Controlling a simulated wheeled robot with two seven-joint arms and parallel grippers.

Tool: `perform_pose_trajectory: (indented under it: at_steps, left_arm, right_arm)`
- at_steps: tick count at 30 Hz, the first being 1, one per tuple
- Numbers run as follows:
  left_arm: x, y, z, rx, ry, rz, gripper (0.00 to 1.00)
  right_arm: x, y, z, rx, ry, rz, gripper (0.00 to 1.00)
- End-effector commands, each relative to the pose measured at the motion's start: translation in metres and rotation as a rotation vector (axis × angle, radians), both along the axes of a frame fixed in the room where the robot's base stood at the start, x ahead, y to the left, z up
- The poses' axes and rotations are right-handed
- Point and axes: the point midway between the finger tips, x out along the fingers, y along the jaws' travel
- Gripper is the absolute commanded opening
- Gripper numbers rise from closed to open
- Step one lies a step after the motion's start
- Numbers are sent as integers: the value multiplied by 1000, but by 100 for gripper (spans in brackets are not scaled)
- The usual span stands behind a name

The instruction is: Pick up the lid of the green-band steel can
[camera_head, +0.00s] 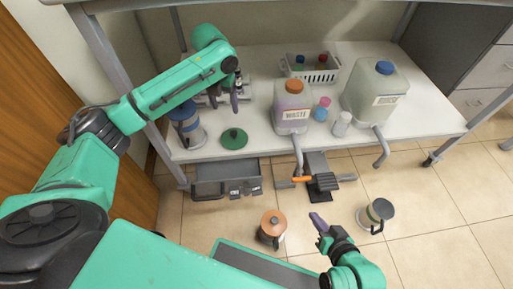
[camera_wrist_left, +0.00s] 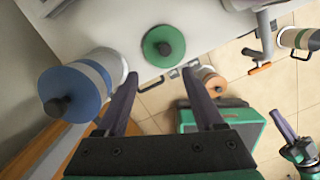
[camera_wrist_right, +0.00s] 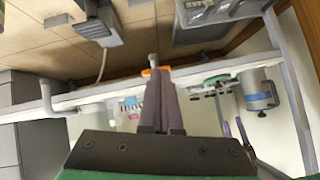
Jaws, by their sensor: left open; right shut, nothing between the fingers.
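The green lid (camera_head: 233,138) is a flat disc with a dark knob, lying on the white table near its front left edge. In the left wrist view the lid (camera_wrist_left: 164,46) is beyond the fingertips, roughly in line with the gap between them. My left gripper (camera_head: 228,98) is open and empty, above the table behind the lid. The green-band steel can (camera_head: 376,213) stands on the floor at right, apart from the lid; its top looks uncovered. My right gripper (camera_head: 318,222) is shut and empty, low in front of the table, left of that can.
A blue-lidded can (camera_head: 188,126) stands left of the lid. A waste jug (camera_head: 291,108), a larger jug (camera_head: 374,95) and a white basket (camera_head: 311,71) stand further right. An orange-lidded can (camera_head: 272,226) is on the floor. The tabletop around the lid is mostly bare.

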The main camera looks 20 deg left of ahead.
Motion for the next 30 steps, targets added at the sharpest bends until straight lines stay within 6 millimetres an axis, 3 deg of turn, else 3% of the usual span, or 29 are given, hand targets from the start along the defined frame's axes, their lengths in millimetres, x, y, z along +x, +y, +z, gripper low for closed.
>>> perform_pose_trajectory:
  at_steps: [4,6,10,14,21,29,30]
  left_arm:
    - [2,-1,-24,-1,4,-5,70]
    - [4,-1,-47,-1,6,-3,70]
    - [8,-1,-77,-2,2,-1,70]
    - [10,-2,-91,-3,1,-1,70]
    - [11,-8,-135,-1,1,1,70]
    - [12,-8,-139,-2,-1,0,70]
    - [12,-8,-139,-2,-1,0,66]
  right_arm:
    - [-3,14,-9,78,-88,-18,0]
    - [-4,21,-18,128,-145,-36,0]
    - [-3,22,-33,150,-177,-52,0]
    - [-2,22,-40,160,-189,-59,0]
    - [-2,22,-75,185,-224,-86,0]
    - [-2,22,-75,190,-233,-91,0]
    - [-2,22,-75,190,-233,-91,0]
